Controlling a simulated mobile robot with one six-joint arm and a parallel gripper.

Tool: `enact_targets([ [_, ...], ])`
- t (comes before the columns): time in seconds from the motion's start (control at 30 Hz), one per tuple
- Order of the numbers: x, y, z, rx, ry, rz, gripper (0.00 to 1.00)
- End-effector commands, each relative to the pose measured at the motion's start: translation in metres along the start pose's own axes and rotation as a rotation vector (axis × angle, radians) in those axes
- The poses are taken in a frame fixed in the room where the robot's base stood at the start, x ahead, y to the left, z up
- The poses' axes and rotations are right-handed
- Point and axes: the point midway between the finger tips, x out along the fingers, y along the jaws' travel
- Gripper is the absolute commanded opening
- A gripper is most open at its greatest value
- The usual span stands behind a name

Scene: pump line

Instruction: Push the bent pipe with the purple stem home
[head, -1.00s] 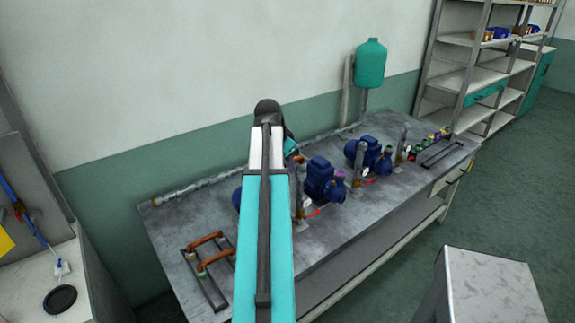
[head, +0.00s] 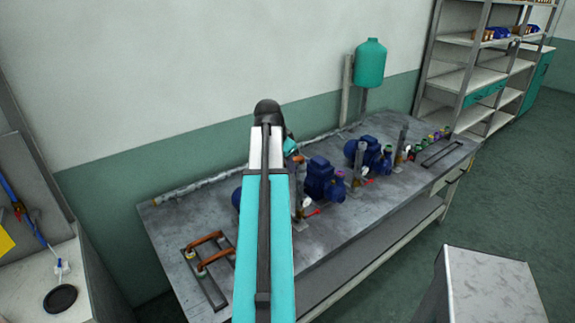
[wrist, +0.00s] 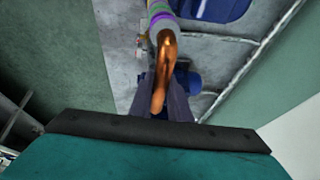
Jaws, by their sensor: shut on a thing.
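The bent copper pipe (wrist: 168,62) shows in the wrist view, running up from between my gripper's dark jaws (wrist: 160,103). My gripper is shut on it. At the pipe's far end is a grey collar with a purple band (wrist: 160,19) and a green part beyond it. I cannot tell from this view how deep the pipe sits there.
Two copper bent pipes (head: 207,238) lie in a rack at the bench's left end. Another blue pump (head: 368,153) and several small coloured parts (head: 425,147) stand to the right. A teal tank (head: 370,64) is behind. The bench's front strip (head: 350,232) is clear.

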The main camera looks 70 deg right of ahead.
Motion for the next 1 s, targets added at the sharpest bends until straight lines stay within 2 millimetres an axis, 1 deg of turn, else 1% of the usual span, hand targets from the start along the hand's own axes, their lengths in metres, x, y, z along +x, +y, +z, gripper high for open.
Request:
enact_targets([
  [0.03, 0.0016, 0.0012, 0.002, -0.001, -0.005, 0.004, 0.0],
  [0.37, -0.0024, 0.0002, 0.0004, -0.001, -0.004, 0.003, 0.0],
  [0.97, -0.0032, -0.0004, -0.0001, 0.0, -0.003, 0.001, 0.0],
  [1.0, -0.0032, -0.0004, -0.0001, 0.0, -0.003, 0.001, 0.22],
])
